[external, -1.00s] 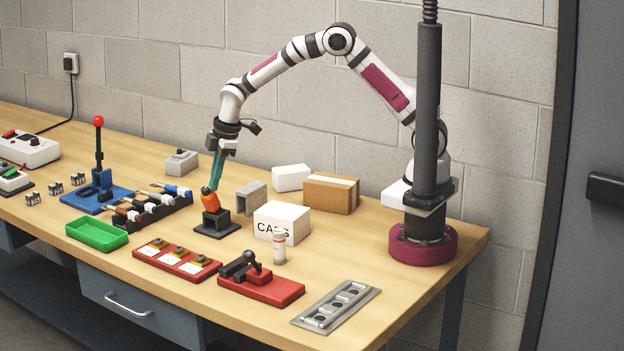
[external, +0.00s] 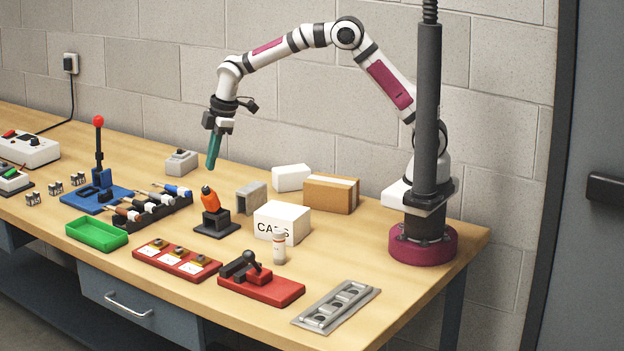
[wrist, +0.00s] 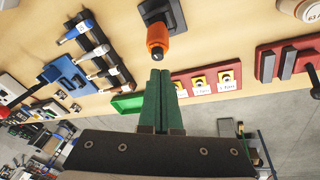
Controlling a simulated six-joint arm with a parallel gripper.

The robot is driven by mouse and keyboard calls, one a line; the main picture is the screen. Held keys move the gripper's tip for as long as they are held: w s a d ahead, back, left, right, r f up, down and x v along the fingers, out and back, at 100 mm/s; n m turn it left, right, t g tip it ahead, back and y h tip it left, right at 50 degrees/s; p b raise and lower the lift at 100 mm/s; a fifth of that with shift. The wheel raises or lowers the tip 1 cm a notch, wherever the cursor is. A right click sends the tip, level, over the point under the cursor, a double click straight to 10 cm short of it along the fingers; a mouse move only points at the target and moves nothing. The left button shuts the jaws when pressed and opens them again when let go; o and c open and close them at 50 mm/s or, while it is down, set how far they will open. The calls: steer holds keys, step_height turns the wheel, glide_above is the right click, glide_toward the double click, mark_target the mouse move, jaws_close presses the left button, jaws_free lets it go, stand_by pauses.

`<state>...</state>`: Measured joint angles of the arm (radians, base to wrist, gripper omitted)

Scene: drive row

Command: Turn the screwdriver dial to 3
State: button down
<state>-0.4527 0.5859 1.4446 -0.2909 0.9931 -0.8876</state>
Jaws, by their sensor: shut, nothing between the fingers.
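The orange screwdriver (external: 210,199) stands tilted in a black holder (external: 217,224) near the middle of the bench. In the wrist view the orange screwdriver (wrist: 158,40) is just beyond my fingertips, with its dark end towards me. Its dial marks are too small to read. My gripper (external: 212,166) has green fingers, shut together and empty, and hangs above the screwdriver, apart from it. The closed fingers also show in the wrist view (wrist: 159,73).
A black rack of several tools (external: 150,208) and a green tray (external: 97,236) lie to the left. A white box (external: 282,222) and a grey bracket (external: 251,198) stand to the right. A red three-part panel (external: 177,260) lies in front.

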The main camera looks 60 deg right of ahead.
mark_target(209, 189)
steer(key=shift+h, duration=0.6)
steer(key=f, duration=0.1)
steer(key=w+d+f, duration=0.1)
steer(key=f, duration=0.1)
steer(key=d+f, duration=0.1)
steer(key=f, duration=0.1)
steer(key=shift+w+d+f, duration=0.1)
steer(key=shift+w, duration=0.05)
steer(key=shift+w+a+f, duration=0.1)
steer(key=shift+a+f, duration=0.15)
steer(key=shift+a, duration=0.35)
stand_by(0.4)
steer(key=shift+s+a, duration=0.2)
steer(key=shift+s, duration=0.2)
stand_by(0.7)
